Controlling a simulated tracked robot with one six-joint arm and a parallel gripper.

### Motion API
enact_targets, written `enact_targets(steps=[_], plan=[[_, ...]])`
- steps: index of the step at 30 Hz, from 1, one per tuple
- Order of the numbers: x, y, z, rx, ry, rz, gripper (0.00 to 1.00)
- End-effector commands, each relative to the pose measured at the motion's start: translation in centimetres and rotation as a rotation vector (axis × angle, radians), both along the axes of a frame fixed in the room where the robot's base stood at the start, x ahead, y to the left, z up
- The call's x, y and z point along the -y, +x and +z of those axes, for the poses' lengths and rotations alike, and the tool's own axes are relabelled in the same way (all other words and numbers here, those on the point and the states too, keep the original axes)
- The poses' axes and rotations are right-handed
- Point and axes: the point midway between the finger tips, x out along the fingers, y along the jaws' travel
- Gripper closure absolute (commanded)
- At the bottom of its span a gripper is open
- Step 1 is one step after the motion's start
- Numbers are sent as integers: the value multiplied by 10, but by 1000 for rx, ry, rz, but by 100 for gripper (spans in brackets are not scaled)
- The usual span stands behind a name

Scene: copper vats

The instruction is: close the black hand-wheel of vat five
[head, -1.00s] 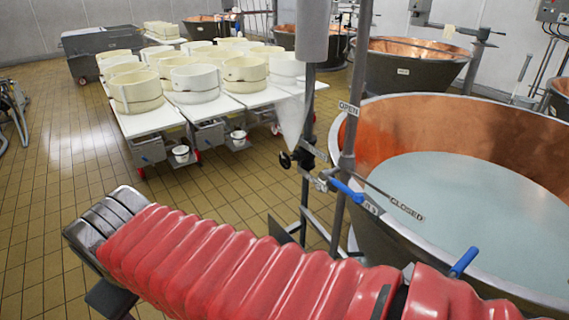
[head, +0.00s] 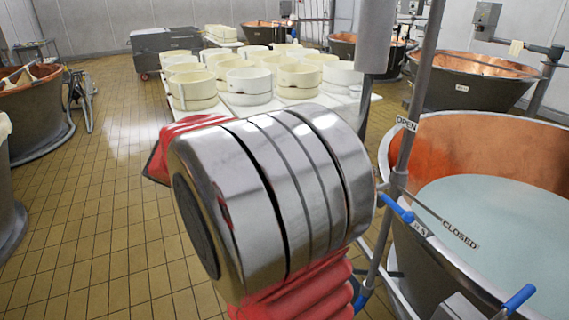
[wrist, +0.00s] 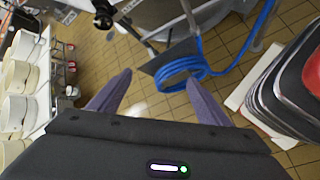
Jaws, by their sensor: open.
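A copper-lined vat (head: 480,135) with pale liquid stands at the right in the head view; the number on its small label is too small to read surely. A black knob-like part (wrist: 103,18), which looks like the hand-wheel, shows at the top of the wrist view, beyond my left fingertip. In the head view my arm hides the place of the hand-wheel. My gripper (wrist: 158,88) is open and empty, its two purple-grey fingers apart, with the floor and a blue hose behind them. It does not touch the hand-wheel.
OPEN (head: 406,123) and CLOSED (head: 460,235) signs and a blue-handled lever (head: 398,207) are by the upright pipe at the vat. A coiled blue hose (wrist: 180,75) hangs below. White cheese moulds (head: 249,86) stand on tables behind.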

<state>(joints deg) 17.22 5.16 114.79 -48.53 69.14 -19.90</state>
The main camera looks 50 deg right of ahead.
Motion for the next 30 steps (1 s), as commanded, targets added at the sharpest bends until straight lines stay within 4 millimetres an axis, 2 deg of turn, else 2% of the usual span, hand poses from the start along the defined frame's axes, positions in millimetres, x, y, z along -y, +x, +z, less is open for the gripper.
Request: enact_targets(steps=[3,15,24,30], plan=[[33,7,-7,-105,-54,14,29],[136,27,-32,-450,-218,69,29],[206,36,-62,-710,-320,111,29],[246,40,-87,-872,-377,139,29]])
